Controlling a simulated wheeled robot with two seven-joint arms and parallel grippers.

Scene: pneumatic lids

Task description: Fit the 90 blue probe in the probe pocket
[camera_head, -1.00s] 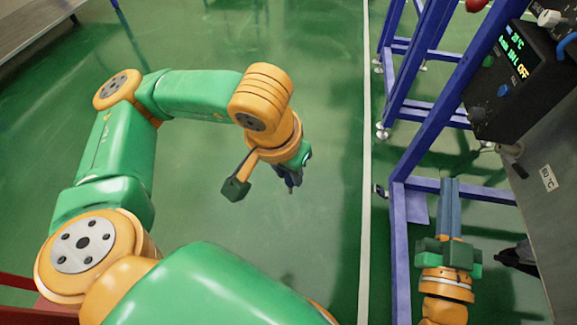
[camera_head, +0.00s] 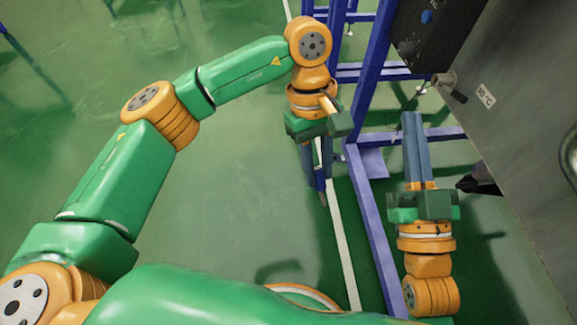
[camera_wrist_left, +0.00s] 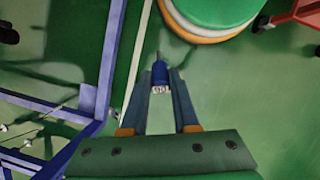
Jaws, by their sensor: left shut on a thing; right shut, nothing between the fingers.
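The blue probe (camera_wrist_left: 159,75) is held between the fingertips of my left gripper (camera_wrist_left: 161,88) in the left wrist view, its thin dark tip pointing away from the fingers. In the head view my left gripper (camera_head: 317,178) points down beside the blue frame, and the probe (camera_head: 321,186) shows only in part at its fingertips. A metal fitting (camera_head: 446,81), possibly the probe pocket, sticks out of the grey panel beside a temperature label (camera_head: 486,95). The probe is apart from it, lower and to its left. My right gripper (camera_head: 412,117) is shut and empty below the fitting.
A blue metal frame (camera_head: 368,205) stands between my left gripper and the grey panel (camera_head: 535,140). A black control box (camera_head: 425,38) is above the fitting. A dark pointed thing (camera_head: 480,182) lies right of my right gripper. Green floor on the left is open.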

